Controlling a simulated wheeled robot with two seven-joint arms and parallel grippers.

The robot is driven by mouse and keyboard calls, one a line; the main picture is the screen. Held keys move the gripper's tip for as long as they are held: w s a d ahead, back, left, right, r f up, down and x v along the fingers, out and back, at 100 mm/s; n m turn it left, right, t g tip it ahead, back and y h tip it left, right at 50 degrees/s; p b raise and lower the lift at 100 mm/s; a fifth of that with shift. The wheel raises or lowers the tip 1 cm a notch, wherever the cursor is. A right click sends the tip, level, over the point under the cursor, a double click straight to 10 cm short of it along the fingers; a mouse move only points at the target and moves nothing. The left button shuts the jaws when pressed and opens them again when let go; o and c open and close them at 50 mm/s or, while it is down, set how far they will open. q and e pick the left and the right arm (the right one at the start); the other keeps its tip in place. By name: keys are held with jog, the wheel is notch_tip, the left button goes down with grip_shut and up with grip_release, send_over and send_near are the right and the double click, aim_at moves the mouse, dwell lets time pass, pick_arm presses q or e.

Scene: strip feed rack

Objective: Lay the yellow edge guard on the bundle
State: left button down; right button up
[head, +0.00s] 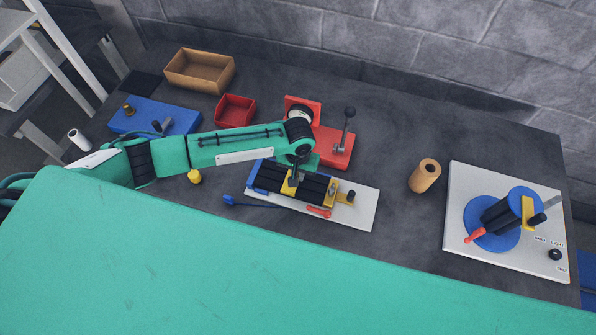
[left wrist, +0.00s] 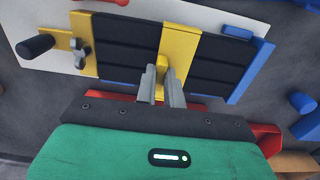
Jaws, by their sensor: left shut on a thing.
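The bundle of black bars (head: 314,189) lies in a blue-ended fixture on a white plate. It also shows in the left wrist view (left wrist: 131,41). The yellow edge guard (left wrist: 180,42) spans crosswise over the bars in the left wrist view. In the head view the guard (head: 288,188) is partly hidden by my arm. My left gripper (left wrist: 161,79) is shut on the guard's raised tab, above the near side of the bundle; it also shows in the head view (head: 295,177). I cannot tell whether the guard touches the bars. My right gripper is not in view.
A red device with a lever (head: 331,145) stands close behind the bundle. A yellow clamp (head: 339,197), a red-handled piece (head: 318,211) and a blue-tipped rod (head: 252,204) are near it. A cardboard roll (head: 425,175) and a white board (head: 461,190) lie right.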

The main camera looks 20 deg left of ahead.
pick_arm(q)
jog(key=shift+f, duration=0.75)
jog(key=c, duration=1.4)
grip_release()
jog(key=shift+c, duration=0.2)
notch_tip(320, 180, up, 14)
jog(key=b, duration=0.3)
jog(key=shift+f+b, duration=0.15)
jog(key=shift+b, duration=0.15)
